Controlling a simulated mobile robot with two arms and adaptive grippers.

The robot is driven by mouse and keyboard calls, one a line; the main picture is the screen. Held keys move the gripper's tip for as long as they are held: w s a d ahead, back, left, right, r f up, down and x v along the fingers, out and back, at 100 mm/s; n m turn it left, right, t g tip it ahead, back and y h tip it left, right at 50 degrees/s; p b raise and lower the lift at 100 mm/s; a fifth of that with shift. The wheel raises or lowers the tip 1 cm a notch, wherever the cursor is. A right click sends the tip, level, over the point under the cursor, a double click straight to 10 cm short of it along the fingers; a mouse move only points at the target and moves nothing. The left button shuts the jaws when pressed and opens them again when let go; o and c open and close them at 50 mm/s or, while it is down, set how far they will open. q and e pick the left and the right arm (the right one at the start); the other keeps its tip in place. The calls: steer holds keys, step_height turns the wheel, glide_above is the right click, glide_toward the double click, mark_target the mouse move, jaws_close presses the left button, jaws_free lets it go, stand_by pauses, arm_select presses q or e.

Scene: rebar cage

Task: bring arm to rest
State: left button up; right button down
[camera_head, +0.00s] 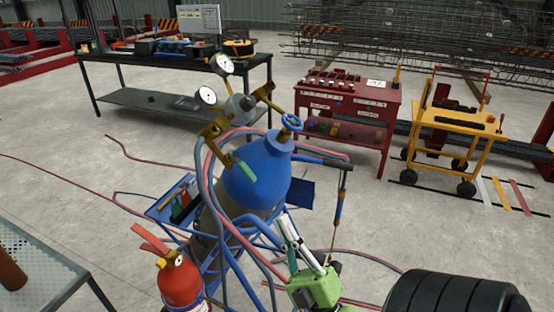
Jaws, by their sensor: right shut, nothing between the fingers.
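My right gripper (288,222) shows low in the middle of the head view. It has a green body and pale grey fingers that point up and to the left. The fingers are shut with nothing between them. They show in front of the lower part of a gas cylinder cart, close to its blue frame; I cannot tell whether they touch it. My left gripper is not in view.
A blue gas cylinder (257,172) with gauges and hoses stands close by. A red fire extinguisher (180,283) is beside it. Behind are a dark workbench (150,105), a red cabinet (345,108) and a yellow cart (455,118).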

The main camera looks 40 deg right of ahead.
steer(key=shift+s, duration=0.2)
steer(key=w+a+f+m+g, duration=0.1)
steer(key=w+f+g, duration=0.15)
steer(key=f, duration=0.55)
steer(key=w+a+f+m+g+y, duration=0.1)
steer(key=w+f+m+g, duration=0.15)
steer(key=f, duration=0.65)
steer(key=w+a+f+m+g, duration=0.1)
steer(key=f+g, duration=0.2)
steer(key=f, duration=0.5)
steer(key=s+a+f+m+g+y, duration=0.1)
steer(key=s+a+f+g, duration=0.15)
steer(key=f, duration=0.65)
steer(key=s+a+f+m+g+y, duration=0.1)
steer(key=a+f+g, duration=0.15)
steer(key=f, duration=0.65)
steer(key=s+a+f+m+g, duration=0.25)
steer(key=s+f+g, duration=0.35)
steer(key=s+f, duration=0.7)
steer(key=s+f+g, duration=0.3)
steer(key=s+f, duration=0.2)
steer(key=s, duration=0.3)
steer(key=s+f+g, duration=0.4)
steer(key=s+f, duration=0.2)
steer(key=s, duration=0.3)
steer(key=shift+s+a+f+m, duration=0.15)
steer(key=shift+a+f+m, duration=0.15)
steer(key=shift+a+m, duration=0.1)
